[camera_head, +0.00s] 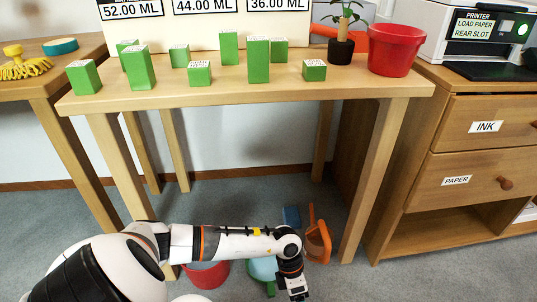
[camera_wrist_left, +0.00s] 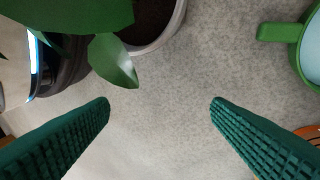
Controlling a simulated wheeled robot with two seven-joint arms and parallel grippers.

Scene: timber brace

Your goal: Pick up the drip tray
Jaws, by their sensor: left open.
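I cannot pick out a drip tray with certainty in either view. My left gripper (camera_head: 293,287) reaches down to the floor under the table, just right of a teal vessel (camera_head: 262,268). In the left wrist view my left gripper (camera_wrist_left: 160,103) is open, its two dark green ridged fingers wide apart with only bare grey floor showing between them. A green-rimmed vessel with a handle (camera_wrist_left: 282,32) is at the upper right there. My right gripper is not in view.
A red vessel (camera_head: 205,274) and an orange item (camera_head: 318,241) are near my left arm on the floor. The wrist view shows a potted plant (camera_wrist_left: 155,38) at the top. The table (camera_head: 230,92) holds several green boxes and a red pot (camera_head: 395,50).

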